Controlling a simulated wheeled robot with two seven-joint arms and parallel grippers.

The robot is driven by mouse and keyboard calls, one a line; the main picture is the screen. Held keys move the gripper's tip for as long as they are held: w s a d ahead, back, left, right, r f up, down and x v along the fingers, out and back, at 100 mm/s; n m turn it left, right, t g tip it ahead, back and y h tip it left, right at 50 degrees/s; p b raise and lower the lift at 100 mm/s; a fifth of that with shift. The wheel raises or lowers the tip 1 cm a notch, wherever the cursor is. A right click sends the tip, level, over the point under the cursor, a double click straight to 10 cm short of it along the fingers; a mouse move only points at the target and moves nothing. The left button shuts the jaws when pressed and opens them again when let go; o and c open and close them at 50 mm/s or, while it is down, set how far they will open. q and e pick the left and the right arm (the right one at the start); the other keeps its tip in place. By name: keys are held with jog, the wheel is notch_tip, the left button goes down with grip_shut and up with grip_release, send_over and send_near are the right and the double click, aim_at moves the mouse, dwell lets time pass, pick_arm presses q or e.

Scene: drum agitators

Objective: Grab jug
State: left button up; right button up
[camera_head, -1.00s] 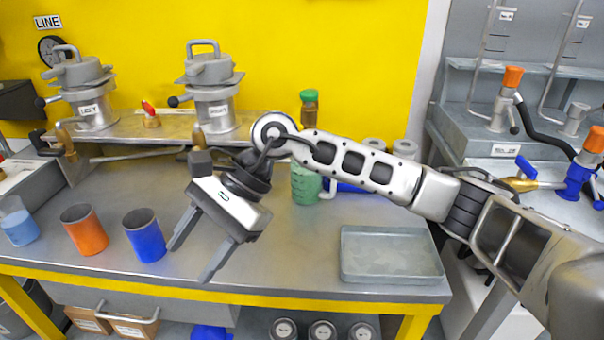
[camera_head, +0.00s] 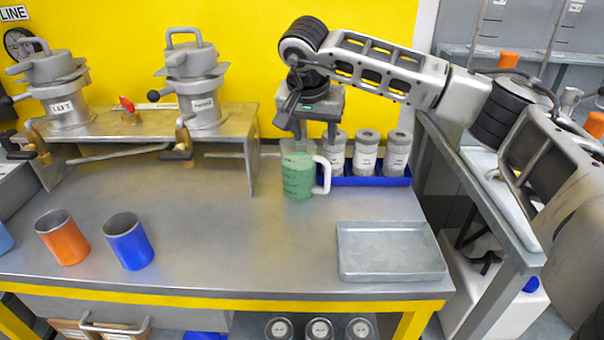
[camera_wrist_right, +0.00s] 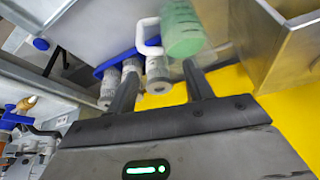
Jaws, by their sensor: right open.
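The jug (camera_head: 299,177) is clear with green contents and a white handle on its right side. It stands upright on the metal table, left of a blue tray. My right gripper (camera_head: 315,132) is open and points down above and behind the jug, with its fingers apart. In the right wrist view the jug (camera_wrist_right: 181,30) shows beyond the fingertips of the gripper (camera_wrist_right: 160,75), with nothing between the fingers that I can see as held. My left gripper is not in view.
A blue tray (camera_head: 365,181) with several grey canisters stands right of the jug. A metal stand (camera_head: 225,122) with two lidded drums is at the left. Orange (camera_head: 62,240) and blue (camera_head: 129,243) cups and an empty metal tray (camera_head: 388,250) stand nearer. The table middle is clear.

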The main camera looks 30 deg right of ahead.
aim_at(306, 173)
jog(key=x, duration=0.6)
jog(key=shift+d+f, duration=0.25)
grip_shut()
dwell(1.2)
